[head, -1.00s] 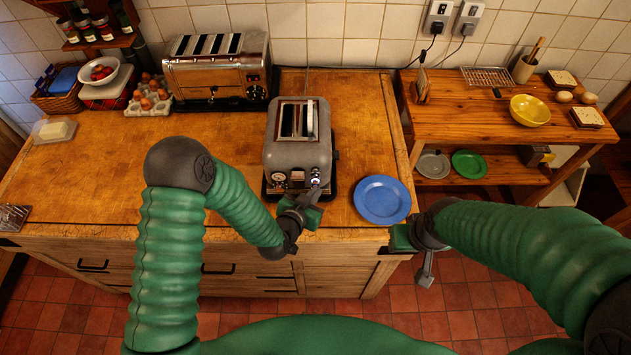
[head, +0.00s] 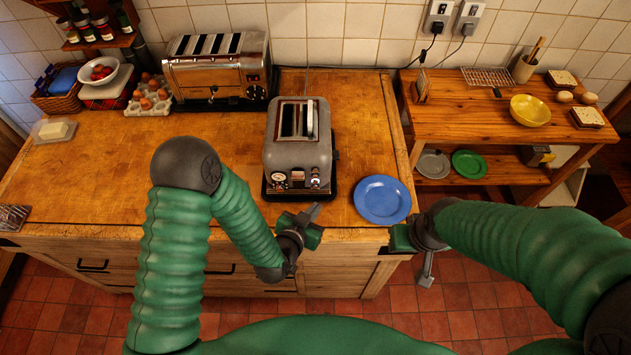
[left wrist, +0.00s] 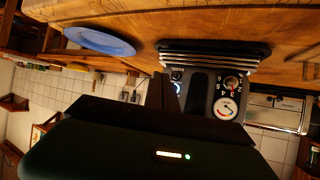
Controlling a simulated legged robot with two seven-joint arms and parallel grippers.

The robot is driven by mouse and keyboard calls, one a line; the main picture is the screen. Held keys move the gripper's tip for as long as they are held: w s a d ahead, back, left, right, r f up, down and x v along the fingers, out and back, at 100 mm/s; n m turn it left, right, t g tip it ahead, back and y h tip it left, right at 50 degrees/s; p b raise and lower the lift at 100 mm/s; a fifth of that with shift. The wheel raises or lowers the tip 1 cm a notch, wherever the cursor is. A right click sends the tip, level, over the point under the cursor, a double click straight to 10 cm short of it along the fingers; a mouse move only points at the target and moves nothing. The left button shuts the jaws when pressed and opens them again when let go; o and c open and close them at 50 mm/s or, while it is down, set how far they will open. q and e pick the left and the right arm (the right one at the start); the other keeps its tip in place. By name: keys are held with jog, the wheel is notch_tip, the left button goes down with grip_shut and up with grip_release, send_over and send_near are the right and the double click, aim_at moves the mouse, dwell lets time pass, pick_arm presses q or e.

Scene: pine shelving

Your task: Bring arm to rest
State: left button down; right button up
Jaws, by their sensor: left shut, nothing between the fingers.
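My left arm comes in from the left in the head view. Its gripper (head: 310,214) is shut and empty, at the counter's front edge, just in front of the grey toaster (head: 296,150) and apart from it. In the left wrist view the toaster's front with its dials (left wrist: 226,108) faces the camera beyond my dark gripper (left wrist: 165,92). My right gripper (head: 426,268) hangs at the right, beyond the counter's front edge, pointing down. Its fingers show too small to tell whether they are open.
A blue plate (head: 382,200) lies on the wooden counter (head: 120,185) right of the toaster. A chrome toaster (head: 218,68) stands behind at the left. A pine shelf unit (head: 465,104) with a yellow bowl (head: 530,110) stands at the right. The counter's left front is mostly clear.

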pick_arm(q)
jog(key=shift+a, duration=0.1)
dwell(0.4)
jog(key=s+a+r+n+g+y+b, duration=0.1)
jog(key=s+a+g+y+b, duration=0.15)
jog(key=a, duration=0.35)
jog(key=s+a+r+n+g+y+b, duration=0.1)
jog(key=s+a+g+b, duration=0.15)
jog(key=a, duration=0.35)
jog(key=s+a+r+n+g+y, duration=0.1)
jog(key=s+a+r+n+g, duration=0.2)
jog(key=s+a, duration=0.4)
jog(key=s+r, duration=0.1)
jog(key=s, duration=0.1)
jog(key=shift+s+g, duration=0.3)
jog(key=shift+s+a+y, duration=0.1)
jog(key=shift+y, duration=0.15)
